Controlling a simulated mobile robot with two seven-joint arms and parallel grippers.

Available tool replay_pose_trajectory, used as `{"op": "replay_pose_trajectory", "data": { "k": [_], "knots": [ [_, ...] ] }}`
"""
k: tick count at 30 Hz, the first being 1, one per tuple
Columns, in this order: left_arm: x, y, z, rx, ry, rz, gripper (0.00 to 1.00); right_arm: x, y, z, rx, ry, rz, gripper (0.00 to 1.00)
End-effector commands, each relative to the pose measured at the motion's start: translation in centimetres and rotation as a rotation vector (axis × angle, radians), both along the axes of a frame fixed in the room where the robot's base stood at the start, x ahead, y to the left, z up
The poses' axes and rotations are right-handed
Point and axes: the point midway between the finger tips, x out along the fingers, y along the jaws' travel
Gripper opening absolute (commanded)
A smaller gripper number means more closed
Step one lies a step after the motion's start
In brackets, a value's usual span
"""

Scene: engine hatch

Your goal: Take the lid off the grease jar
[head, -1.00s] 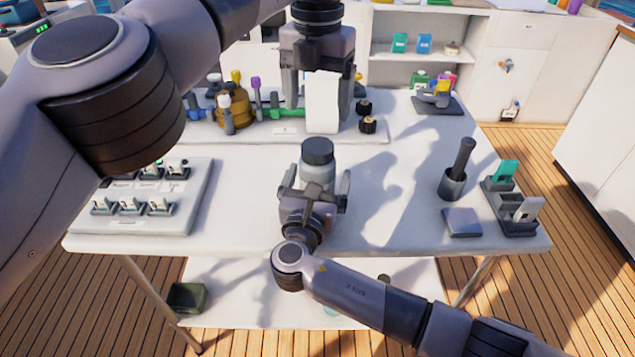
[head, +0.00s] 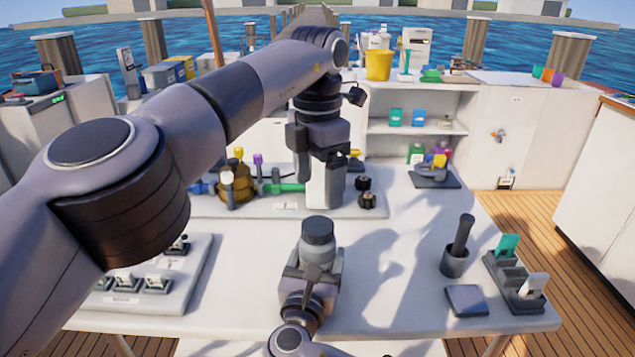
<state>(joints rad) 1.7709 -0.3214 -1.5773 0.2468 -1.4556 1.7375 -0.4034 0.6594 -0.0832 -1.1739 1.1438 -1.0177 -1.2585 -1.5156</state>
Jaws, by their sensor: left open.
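The grease jar (head: 319,254) is a pale grey pot with a dark grey lid (head: 318,229) on top. It stands upright near the middle of the white table, in the head view. My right gripper (head: 316,262) reaches it from the front edge, with its fingers closed against the jar's sides below the lid. My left gripper (head: 318,165) points down farther back, behind the jar and apart from it. It is open, in front of a white upright block (head: 325,190) that its fingers partly overlap.
A back panel (head: 370,204) holds valves and black knobs. A labelled board (head: 190,285) lies at left. A mortar with pestle (head: 456,258), a grey pad (head: 466,300) and a card rack (head: 519,290) stand at right. The table between jar and mortar is clear.

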Motion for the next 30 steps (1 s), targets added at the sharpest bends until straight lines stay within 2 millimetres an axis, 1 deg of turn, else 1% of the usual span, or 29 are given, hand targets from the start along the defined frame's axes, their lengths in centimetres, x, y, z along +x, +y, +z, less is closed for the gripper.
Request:
{"op": "replay_pose_trajectory", "data": {
  "k": [3,24,30],
  "knots": [
    [-0.01,0.01,-0.02,0.000,0.000,-0.189,0.81,-0.03,0.00,-0.07,-0.001,0.001,0.000,0.00],
    [0.01,0.02,-0.04,0.000,0.000,-1.330,0.81,-0.03,0.00,-0.11,-0.001,0.002,0.000,0.00],
    [0.00,0.01,-0.04,-0.001,-0.001,-1.599,0.81,-0.03,-0.01,-0.12,-0.002,0.002,0.000,0.00]
  ]
}}
